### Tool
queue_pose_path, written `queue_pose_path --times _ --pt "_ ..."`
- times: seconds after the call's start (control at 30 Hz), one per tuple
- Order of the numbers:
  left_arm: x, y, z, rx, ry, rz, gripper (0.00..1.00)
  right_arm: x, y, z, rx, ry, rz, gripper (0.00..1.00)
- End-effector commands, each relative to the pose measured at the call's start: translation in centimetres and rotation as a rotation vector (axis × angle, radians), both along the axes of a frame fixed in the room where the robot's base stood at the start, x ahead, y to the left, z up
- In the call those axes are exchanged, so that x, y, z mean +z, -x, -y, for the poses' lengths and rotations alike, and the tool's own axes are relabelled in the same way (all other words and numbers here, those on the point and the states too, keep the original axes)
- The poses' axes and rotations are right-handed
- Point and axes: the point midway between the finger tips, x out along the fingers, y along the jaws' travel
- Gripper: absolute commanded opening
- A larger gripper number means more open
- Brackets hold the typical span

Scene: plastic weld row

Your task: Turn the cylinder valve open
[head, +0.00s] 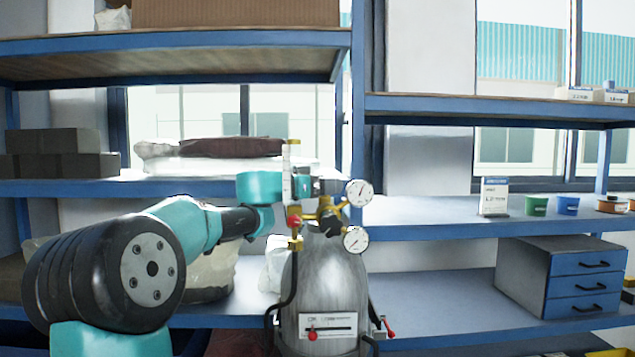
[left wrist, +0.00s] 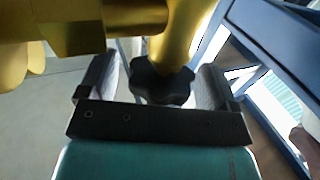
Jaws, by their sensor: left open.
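The grey gas cylinder (head: 325,280) stands upright at the centre of the head view, with a brass valve and regulator (head: 326,215) and two round gauges on top. My left arm reaches in from the left to the valve. In the left wrist view the black lobed valve knob (left wrist: 160,84) lies between the two fingers of my left gripper (left wrist: 156,76), with visible room on both sides. The gripper is open and around the knob, not clamped on it. In the head view the left gripper (head: 314,186) hides the knob. My right gripper is not in view.
Blue-framed shelves (head: 440,210) stand behind the cylinder. A drawer box (head: 562,277), a small white box (head: 494,197) and green and blue cups sit at the right. Grey blocks (head: 58,155) and bags are at the left. A black hose and red-handled parts hang on the cylinder.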

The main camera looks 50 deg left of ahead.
Motion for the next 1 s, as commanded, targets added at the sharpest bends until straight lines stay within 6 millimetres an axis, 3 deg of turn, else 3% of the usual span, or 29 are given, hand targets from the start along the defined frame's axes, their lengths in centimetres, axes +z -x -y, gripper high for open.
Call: queue_pose_path --times 0.43,1.0 --pt "-0.1 -0.1 -0.1 -0.134 -0.001 -0.001 0.84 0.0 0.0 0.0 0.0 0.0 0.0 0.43" --pt "0.0 8.1 -3.8 -0.134 0.0 -0.001 0.84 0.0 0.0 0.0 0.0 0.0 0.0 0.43"
